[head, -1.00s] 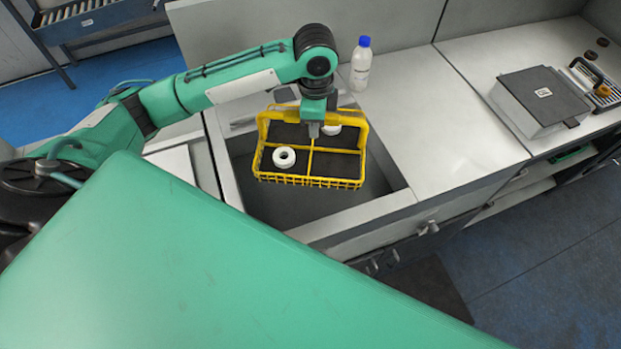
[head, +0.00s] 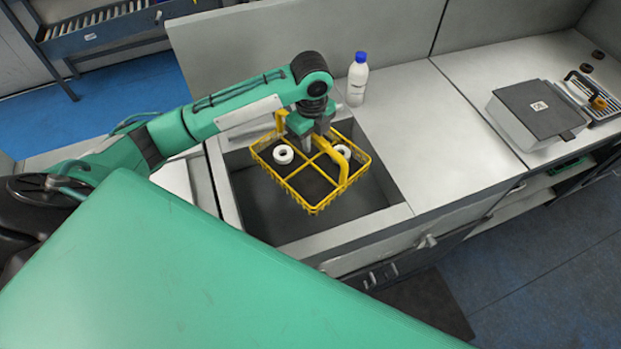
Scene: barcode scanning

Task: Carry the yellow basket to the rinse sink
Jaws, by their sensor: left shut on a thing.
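The yellow basket (head: 317,207) is a wire basket with dividers and an arched handle. Two white ring-shaped pieces, a left one (head: 283,154) and a right one (head: 343,152), sit in its compartments. My left gripper (head: 307,140) points down at the basket's middle, shut on its handle, and partly hides it. The basket is over the opening of the rinse sink (head: 368,217), a dark basin set in the grey counter. I cannot tell whether the basket touches the sink bottom. My right gripper is not in view.
A white bottle with a blue cap (head: 357,80) stands on the counter right behind the sink. A grey box with a dark lid (head: 540,112) and a metal rack (head: 597,95) are farther right. The counter (head: 440,140) between is clear. A large green panel fills the foreground.

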